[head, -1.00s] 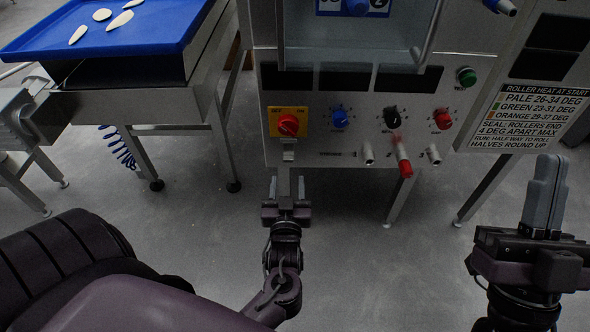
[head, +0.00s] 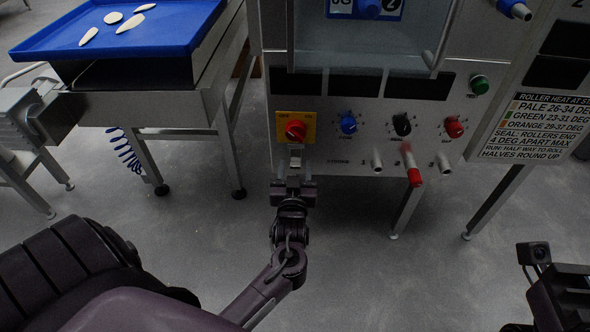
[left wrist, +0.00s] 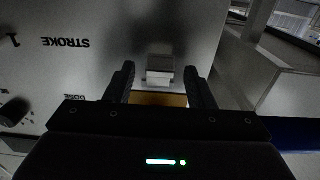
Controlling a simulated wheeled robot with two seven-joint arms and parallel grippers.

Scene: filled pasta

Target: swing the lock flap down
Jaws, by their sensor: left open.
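The lock flap (head: 296,151) is a small pale metal tab below the red rotary switch (head: 295,130) on its yellow plate, on the machine front. In the left wrist view the flap (left wrist: 160,67) is a light block ahead of the fingertips. My left gripper (head: 294,178) is just below the flap in the head view. In the left wrist view its two dark fingers (left wrist: 158,80) stand apart, with the flap framed between their tips; contact cannot be told. My right gripper (head: 562,298) shows only in part at the lower right edge, its fingers hidden.
The machine panel carries blue, black and red knobs (head: 453,127), a green button (head: 479,84) and protruding pegs, one with a red end (head: 414,177). A blue tray (head: 60,42) with pale pieces stands at upper left. The floor below is clear.

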